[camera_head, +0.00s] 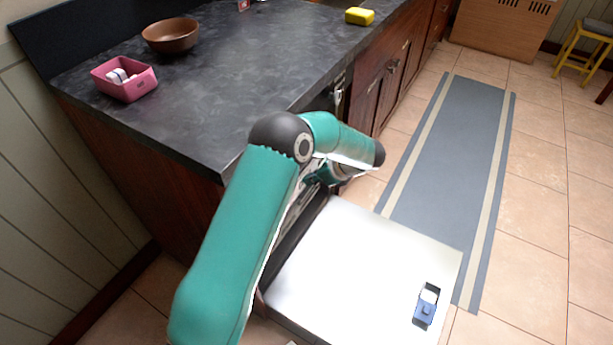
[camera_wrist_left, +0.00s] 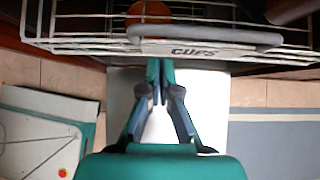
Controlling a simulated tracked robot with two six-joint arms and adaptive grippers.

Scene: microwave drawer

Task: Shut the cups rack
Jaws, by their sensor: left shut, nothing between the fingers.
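The cups rack (camera_wrist_left: 85,41) is a wire rack across the top of the left wrist view. It has a grey handle bar (camera_wrist_left: 245,36) and a plate lettered "CUPS" (camera_wrist_left: 190,50) on its front. My left gripper (camera_wrist_left: 157,68) is shut and empty, its fingertips at the lower edge of the rack front, near the plate's left end. I cannot tell whether they touch. In the head view, my left gripper (camera_head: 322,177) is partly hidden by its own arm, beside the counter front. The arm hides most of the rack there. My right gripper is not in view.
A flat open white door (camera_head: 350,265) lies below the arm, with a small blue item (camera_head: 427,305) on it. The dark counter (camera_head: 230,85) holds a pink bin (camera_head: 125,80), a brown bowl (camera_head: 170,36) and a yellow sponge (camera_head: 359,16). A grey runner (camera_head: 450,150) covers open floor.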

